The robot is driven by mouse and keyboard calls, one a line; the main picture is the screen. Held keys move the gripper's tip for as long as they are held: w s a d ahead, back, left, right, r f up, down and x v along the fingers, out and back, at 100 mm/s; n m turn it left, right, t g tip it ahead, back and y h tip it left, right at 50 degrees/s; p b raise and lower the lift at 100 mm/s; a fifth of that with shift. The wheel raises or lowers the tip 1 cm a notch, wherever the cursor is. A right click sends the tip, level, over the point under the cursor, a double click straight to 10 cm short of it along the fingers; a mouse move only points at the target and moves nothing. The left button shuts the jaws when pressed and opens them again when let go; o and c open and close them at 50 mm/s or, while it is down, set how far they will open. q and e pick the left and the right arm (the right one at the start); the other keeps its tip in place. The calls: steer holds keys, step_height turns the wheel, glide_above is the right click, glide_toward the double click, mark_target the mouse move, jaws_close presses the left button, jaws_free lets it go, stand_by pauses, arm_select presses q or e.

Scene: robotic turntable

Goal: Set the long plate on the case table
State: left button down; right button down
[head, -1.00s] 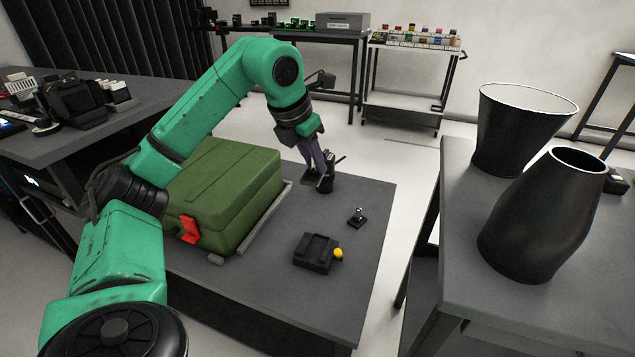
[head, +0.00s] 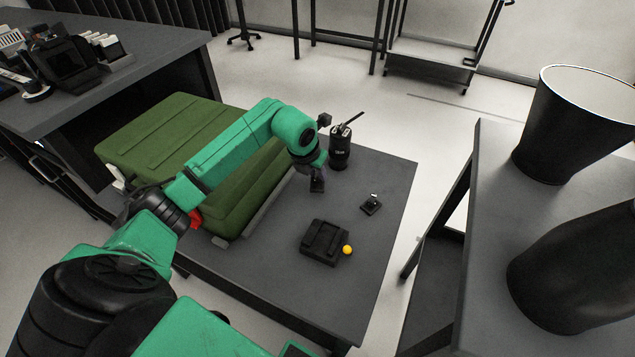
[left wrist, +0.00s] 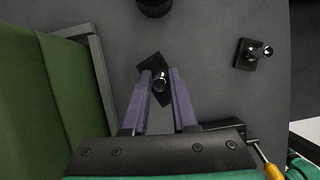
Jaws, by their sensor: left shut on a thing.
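The long plate (left wrist: 148,70), a narrow dark plate with a shiny round knob, is between the purple fingers of my left gripper (left wrist: 160,85) in the left wrist view. In the head view my left gripper (head: 317,178) points down over the far part of the case table (head: 285,285), beside the green case, with the plate (head: 317,186) at its tips. The gripper is shut on the plate. I cannot tell whether the plate touches the tabletop. My right gripper is not in view.
The green case (head: 155,135) fills the table's left side. A black cylinder (head: 340,150) stands just behind the gripper.

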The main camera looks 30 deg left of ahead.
mark_target(316, 180)
arm_select(q)
step_height(316, 180, down, 4)
steer(key=shift+s+r, duration=0.1)
steer(key=shift+r, duration=0.15)
steer(key=shift+f, duration=0.4)
steer(key=c, duration=0.7)
jaws_free()
steer(key=shift+r, duration=0.4)
steer(key=v, duration=1.1)
steer(key=shift+r, duration=0.3)
